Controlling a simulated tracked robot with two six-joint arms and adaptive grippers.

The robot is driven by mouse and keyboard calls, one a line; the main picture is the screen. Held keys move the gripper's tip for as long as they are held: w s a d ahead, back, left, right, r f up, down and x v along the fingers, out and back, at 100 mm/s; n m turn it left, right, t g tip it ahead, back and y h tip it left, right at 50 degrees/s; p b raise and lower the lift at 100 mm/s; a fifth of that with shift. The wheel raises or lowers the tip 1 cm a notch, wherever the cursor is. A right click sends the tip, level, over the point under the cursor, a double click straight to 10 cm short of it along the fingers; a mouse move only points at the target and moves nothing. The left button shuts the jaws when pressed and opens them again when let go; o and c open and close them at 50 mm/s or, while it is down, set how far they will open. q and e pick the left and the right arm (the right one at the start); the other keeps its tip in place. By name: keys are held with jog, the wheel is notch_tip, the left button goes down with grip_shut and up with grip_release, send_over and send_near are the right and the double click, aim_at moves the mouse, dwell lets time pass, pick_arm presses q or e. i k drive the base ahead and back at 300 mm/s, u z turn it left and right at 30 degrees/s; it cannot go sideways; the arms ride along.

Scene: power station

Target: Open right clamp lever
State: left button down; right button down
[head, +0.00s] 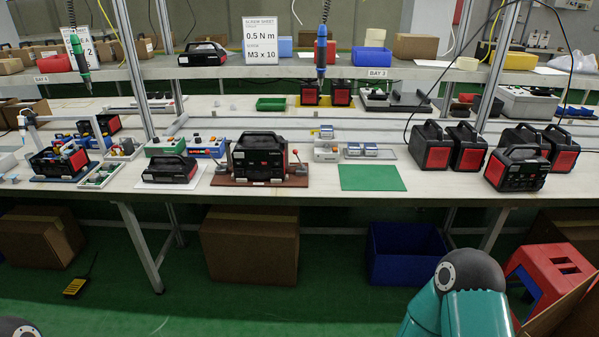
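A black power station with red side panels (259,155) stands upright on a brown base board (237,182) near the front edge of the workbench. The right clamp lever (297,157) is a small metal piece with a red tip at the right side of this power station. It appears upright and close to the housing, but it is too small to tell whether it is locked. A similar left clamp lever (218,158) stands at the other side. Neither gripper is in view.
Several power stations stand farther right. A screwdriver (322,45) hangs above the bench. A shelf (350,70) runs behind. A blue crate (404,255) and a cardboard box (250,245) are underneath.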

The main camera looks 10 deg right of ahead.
aim_at(295, 151)
jog(key=u, duration=0.65)
jog(key=i, duration=1.6)
jog(key=z, duration=0.65)
